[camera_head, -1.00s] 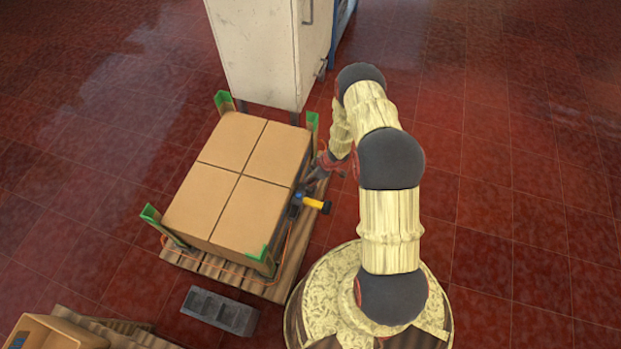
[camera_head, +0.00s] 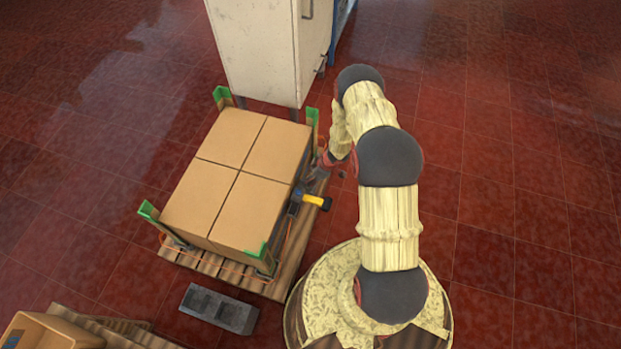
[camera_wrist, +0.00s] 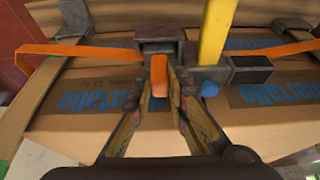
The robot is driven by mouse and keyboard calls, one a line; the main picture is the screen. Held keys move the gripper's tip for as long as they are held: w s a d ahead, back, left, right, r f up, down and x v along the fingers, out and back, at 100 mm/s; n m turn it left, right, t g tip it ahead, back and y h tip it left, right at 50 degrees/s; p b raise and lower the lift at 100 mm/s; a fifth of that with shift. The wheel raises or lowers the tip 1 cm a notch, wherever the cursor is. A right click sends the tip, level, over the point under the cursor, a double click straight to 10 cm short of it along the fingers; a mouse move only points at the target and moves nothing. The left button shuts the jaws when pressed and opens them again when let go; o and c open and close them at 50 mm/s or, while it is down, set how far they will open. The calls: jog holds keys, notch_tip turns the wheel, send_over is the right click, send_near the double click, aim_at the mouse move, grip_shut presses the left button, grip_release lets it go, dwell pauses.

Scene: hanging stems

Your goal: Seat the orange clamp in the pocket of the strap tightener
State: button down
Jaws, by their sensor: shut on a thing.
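The orange clamp (camera_wrist: 158,78) is a short orange piece between my fingertips in the wrist view. My gripper (camera_wrist: 159,88) is shut on it. The clamp's far end meets the lower edge of the strap tightener's dark block (camera_wrist: 160,42); I cannot tell how far inside the pocket it is. My gripper is mostly hidden there by my arm.
Cardboard boxes (camera_head: 240,160) with green corner guards (camera_head: 148,211) stand on a wooden pallet (camera_head: 270,289). An orange strap (camera_wrist: 85,52) runs either side of the tightener. A white cabinet (camera_head: 262,50) stands behind; a grey block (camera_head: 218,309) lies in front. Floor at right is clear.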

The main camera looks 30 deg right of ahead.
jog(key=shift+f+b, duration=0.35)
jog(key=shift+f, duration=0.35)
jog(key=shift+f, duration=0.35)
dwell(0.5)
jog(key=c, duration=1.7)
grip_release()
jog(key=shift+o, duration=0.3)
jog(key=shift+r, duration=0.1)
jog(key=v, duration=1.1)
jog(key=shift+d+r, duration=0.15)
jog(key=shift+r, duration=0.2)
jog(key=shift+s, duration=0.1)
